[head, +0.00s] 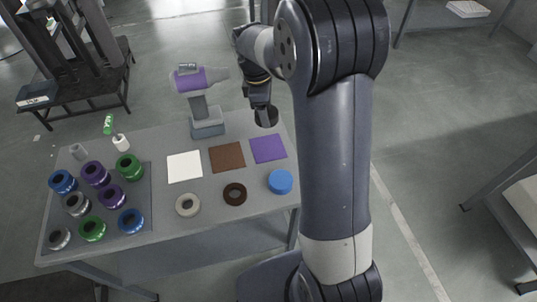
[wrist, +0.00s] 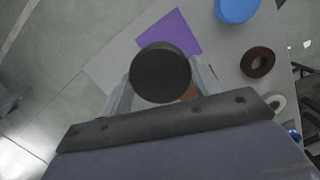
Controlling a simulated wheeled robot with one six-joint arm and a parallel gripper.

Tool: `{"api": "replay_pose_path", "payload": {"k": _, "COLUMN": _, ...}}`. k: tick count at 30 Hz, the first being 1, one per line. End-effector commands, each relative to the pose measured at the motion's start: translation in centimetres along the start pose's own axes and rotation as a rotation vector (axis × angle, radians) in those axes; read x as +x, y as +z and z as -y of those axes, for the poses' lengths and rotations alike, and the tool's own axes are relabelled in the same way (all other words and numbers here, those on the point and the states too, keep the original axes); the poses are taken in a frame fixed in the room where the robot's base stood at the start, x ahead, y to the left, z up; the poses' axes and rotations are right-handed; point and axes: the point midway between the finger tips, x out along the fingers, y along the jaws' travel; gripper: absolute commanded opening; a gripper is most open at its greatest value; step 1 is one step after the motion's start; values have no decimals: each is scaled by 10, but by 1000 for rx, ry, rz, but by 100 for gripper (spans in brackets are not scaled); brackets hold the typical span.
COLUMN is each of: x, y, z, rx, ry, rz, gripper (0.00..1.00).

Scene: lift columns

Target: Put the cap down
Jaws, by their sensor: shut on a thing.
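My gripper (head: 263,105) is above the right back part of the table and is shut on a dark round cap. The cap (wrist: 160,73) sits between the two fingers in the wrist view, and it also shows at the fingertips in the head view (head: 267,118). Below it the purple square (wrist: 168,30) lies on the table; in the head view it is just in front of the gripper (head: 268,149). A brown square (head: 227,158) and a white square (head: 184,167) lie to its left. The cap hides part of the squares in the wrist view.
On the grey table (head: 160,213) a blue cap (head: 280,181), a dark brown ring (head: 235,194) and a pale ring (head: 187,205) lie in front of the squares. Several coloured spools stand at left. A purple and grey tool (head: 207,128) stands at the back.

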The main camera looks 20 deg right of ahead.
Motion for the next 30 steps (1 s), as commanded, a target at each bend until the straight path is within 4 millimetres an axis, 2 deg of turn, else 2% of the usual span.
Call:
{"api": "replay_pose_path", "payload": {"k": 1, "x": 7, "y": -1, "z": 1, "rx": -81, "ry": 16, "rz": -1, "gripper": 32}}
{"api": "replay_pose_path", "payload": {"k": 12, "x": 11, "y": 2, "z": 10, "rx": -706, "ry": 109, "rz": 0, "gripper": 32}}
{"api": "replay_pose_path", "payload": {"k": 18, "x": 11, "y": 3, "z": 14, "rx": -960, "ry": 146, "rz": 0, "gripper": 32}}
{"api": "replay_pose_path", "payload": {"k": 25, "x": 13, "y": 4, "z": 16, "rx": -1090, "ry": 162, "rz": 0, "gripper": 32}}
{"api": "replay_pose_path", "payload": {"k": 30, "x": 41, "y": 0, "z": 17, "rx": -1102, "ry": 160, "rz": -1, "gripper": 32}}
